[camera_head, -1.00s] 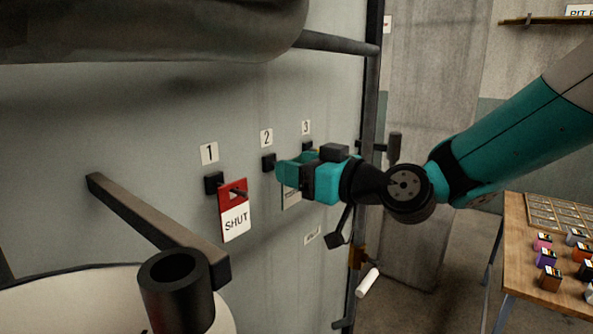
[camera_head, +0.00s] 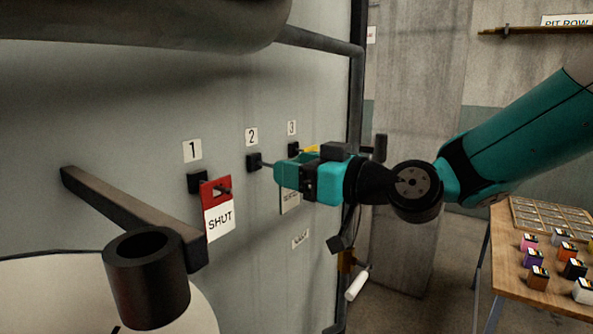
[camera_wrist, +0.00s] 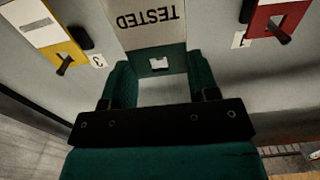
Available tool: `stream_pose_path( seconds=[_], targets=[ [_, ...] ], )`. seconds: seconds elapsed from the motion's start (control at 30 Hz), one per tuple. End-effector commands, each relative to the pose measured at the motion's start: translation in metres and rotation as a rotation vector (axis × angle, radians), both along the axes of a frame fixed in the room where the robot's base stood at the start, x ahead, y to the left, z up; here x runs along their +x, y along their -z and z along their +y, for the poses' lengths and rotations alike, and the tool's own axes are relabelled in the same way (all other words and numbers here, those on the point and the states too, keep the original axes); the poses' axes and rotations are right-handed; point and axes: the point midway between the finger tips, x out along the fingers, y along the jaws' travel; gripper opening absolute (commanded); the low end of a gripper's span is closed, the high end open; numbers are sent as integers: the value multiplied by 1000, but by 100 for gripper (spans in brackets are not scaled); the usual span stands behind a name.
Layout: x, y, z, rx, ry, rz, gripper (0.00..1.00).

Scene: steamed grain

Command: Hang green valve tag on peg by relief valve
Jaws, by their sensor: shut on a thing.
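My gripper (camera_head: 287,178) is shut on the green valve tag (camera_wrist: 157,30), which has a green slotted top and a grey lower part reading TESTED. Its lower part also shows below the gripper in the head view (camera_head: 290,203). The gripper is at the grey wall panel, just right of the peg marked 2 (camera_head: 255,162). The peg points toward the gripper, and its tip is hard to make out. I cannot tell whether it passes through the slot. The relief valve cannot be identified with certainty.
A red SHUT tag (camera_head: 217,207) hangs on peg 1, left of the gripper. A yellow tag (camera_wrist: 60,40) hangs on peg 3, partly hidden in the head view. A dark bracket (camera_head: 130,215) juts out at left. A wooden table (camera_head: 510,262) with small boxes stands at right.

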Motion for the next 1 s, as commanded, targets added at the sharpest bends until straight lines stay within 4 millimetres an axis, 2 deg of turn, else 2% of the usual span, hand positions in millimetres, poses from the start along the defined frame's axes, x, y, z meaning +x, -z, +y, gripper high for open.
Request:
stream_pose_path(
  seconds=[0.27, 0.8, 1.0],
  targets=[
    [-2, 1, -3, 1, 1, -1, 31],
    [-30, 3, -39, 0, 2, -1, 31],
    [-36, 1, -47, -1, 1, -1, 31]
  ],
)
